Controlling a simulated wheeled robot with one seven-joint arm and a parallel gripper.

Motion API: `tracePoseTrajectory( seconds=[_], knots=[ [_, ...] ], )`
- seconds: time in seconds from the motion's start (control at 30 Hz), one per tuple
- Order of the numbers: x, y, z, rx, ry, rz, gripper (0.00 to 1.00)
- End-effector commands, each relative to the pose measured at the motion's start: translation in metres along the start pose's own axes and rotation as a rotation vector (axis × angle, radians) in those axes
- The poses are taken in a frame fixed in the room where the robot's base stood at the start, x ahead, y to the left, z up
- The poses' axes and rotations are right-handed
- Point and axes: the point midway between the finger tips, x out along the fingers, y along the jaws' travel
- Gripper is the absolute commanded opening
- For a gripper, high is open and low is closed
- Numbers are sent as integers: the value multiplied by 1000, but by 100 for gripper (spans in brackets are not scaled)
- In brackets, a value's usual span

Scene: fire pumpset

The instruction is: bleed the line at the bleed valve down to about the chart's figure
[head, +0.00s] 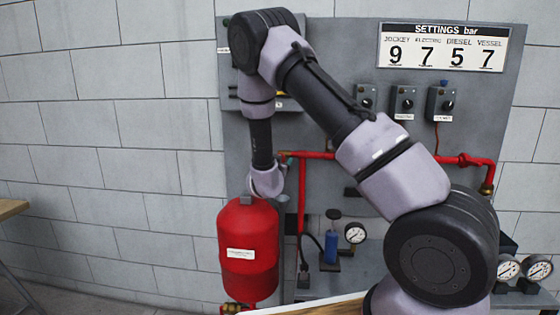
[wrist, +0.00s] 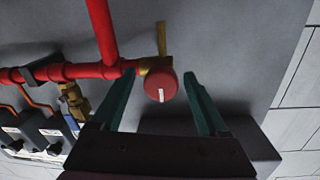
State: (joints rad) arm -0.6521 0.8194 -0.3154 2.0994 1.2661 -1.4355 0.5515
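A red round knob with a white mark, apparently the bleed valve (wrist: 160,87), sits on a brass fitting at the end of the red pipe in the wrist view. My gripper (wrist: 161,82) is open. Its two green fingers stand left and right of the knob, with gaps on both sides. In the head view my gripper (head: 284,160) is at the pipe's left end, and the knob cannot be made out. The settings chart (head: 443,47) reads jockey 9, electric 7, diesel 5, vessel 7 bar. A gauge (head: 355,233) stands lower on the panel; its reading is too small to tell.
A red vessel (head: 247,262) stands below my wrist. The red pipe (head: 450,160) runs along the panel, partly behind my arm. Several switch boxes (head: 440,103) sit above it. Two more gauges (head: 537,268) are at lower right. A wooden table edge (head: 12,209) shows at left.

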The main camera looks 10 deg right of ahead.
Motion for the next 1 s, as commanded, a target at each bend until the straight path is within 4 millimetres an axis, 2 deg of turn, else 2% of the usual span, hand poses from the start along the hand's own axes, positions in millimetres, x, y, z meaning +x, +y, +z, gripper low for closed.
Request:
tracePoseTrajectory(
  seconds=[0.23, 0.33, 0.7, 0.83, 1.0],
  knots=[
    [-2, -1, 0, 0, 1, -2, 77],
    [-10, -2, 0, -1, 0, -4, 77],
    [-81, -2, 0, -2, 0, -5, 77],
    [-98, -1, 0, -1, -1, -4, 77],
    [-108, 0, 0, 0, 1, -2, 77]
  ],
)
